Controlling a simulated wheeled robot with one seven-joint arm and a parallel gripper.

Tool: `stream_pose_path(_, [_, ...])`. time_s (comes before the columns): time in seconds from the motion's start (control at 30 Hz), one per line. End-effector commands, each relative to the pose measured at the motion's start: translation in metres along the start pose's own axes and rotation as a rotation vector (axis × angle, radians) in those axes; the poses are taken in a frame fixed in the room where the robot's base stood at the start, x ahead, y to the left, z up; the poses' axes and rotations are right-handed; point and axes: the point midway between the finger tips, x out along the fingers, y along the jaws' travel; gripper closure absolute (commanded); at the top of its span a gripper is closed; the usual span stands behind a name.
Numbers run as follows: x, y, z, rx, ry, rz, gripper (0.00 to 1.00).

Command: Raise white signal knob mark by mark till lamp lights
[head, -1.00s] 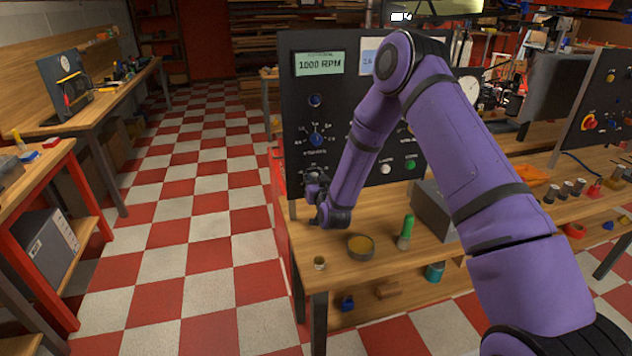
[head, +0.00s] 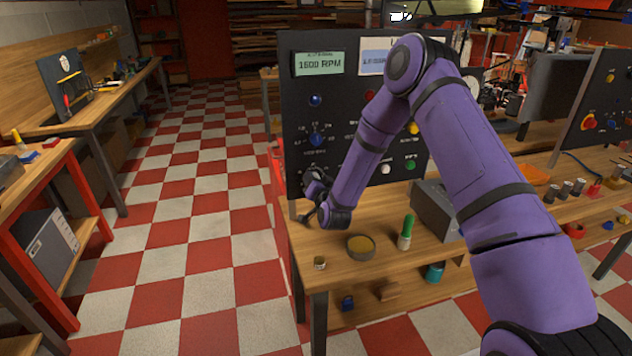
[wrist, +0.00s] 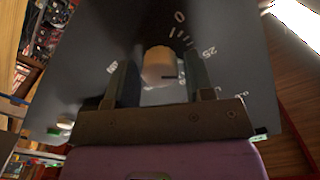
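The white signal knob (wrist: 158,65) shows in the wrist view as a pale round cap on the dark panel, with a dark line on its right part. Scale marks with 0 and 25 show above and right of the knob. In the head view my gripper (head: 309,188) is at the panel's lower left and hides the knob. The panel (head: 345,80) carries a green display (head: 320,64) reading 1600 RPM. A blue lamp or button (head: 315,100) shows no clear glow.
A blue knob (head: 317,139) with a scale sits above my gripper. A bowl (head: 361,247), a green-handled tool (head: 405,232) and a grey box (head: 436,209) stand on the bench. The checkered floor to the left is clear.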

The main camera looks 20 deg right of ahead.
Motion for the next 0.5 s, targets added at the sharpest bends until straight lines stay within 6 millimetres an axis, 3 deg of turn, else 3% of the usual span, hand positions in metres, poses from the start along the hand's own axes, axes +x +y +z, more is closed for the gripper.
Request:
stream_pose_path(0.33, [-0.001, 0.000, 0.000, -0.001, 0.000, 0.000, 0.39])
stream_pose_path(0.5, [-0.015, 0.000, 0.000, -0.001, -0.001, 0.000, 0.39])
